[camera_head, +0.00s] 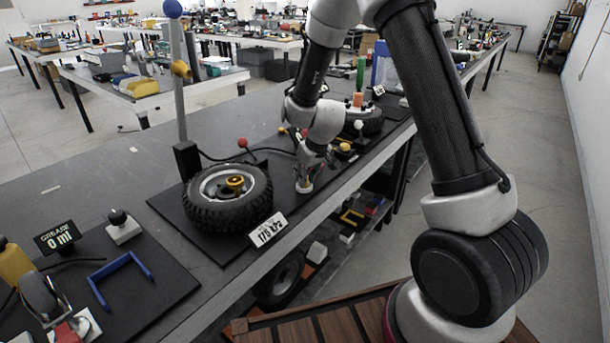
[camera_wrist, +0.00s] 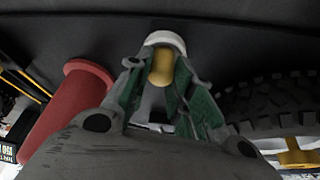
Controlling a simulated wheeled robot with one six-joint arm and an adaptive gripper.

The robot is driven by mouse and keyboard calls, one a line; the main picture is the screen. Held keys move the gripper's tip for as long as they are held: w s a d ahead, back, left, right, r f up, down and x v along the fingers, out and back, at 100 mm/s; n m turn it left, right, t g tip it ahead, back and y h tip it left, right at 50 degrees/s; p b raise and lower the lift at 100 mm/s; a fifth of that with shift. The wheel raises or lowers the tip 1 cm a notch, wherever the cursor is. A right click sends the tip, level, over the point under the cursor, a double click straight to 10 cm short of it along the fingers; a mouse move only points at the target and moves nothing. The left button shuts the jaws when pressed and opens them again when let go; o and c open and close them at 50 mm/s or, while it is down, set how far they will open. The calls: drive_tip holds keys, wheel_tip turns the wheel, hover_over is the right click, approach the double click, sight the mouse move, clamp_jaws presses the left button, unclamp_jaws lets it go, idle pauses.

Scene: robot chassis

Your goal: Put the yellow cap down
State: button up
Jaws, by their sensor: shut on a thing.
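My gripper (camera_head: 306,174) is low over the black mat in front of the wheels. In the wrist view its green-padded fingers (camera_wrist: 162,85) are closed on the yellow cap (camera_wrist: 162,67). A white round piece (camera_wrist: 164,40) is at the cap's far end, and it also shows under the fingertips in the head view (camera_head: 304,188). I cannot tell whether the cap touches or sits in this white piece. In the head view the fingers hide the cap.
A wheel (camera_head: 228,213) with a yellow hub piece lies left of my gripper; its tyre shows at the wrist view's right (camera_wrist: 270,103). A red cylinder (camera_wrist: 68,105) is close on the left there. A 175 kPa sign (camera_head: 268,231) stands at the table's front edge.

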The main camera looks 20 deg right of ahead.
drive_tip(key=shift+f, duration=0.1)
drive_tip(key=shift+f, duration=0.35)
drive_tip(key=shift+s+f, duration=0.15)
drive_tip(key=o, duration=0.5)
drive_tip(key=shift+o, duration=0.9)
drive_tip(key=shift+f, duration=0.2)
drive_tip(key=shift+r, duration=0.15)
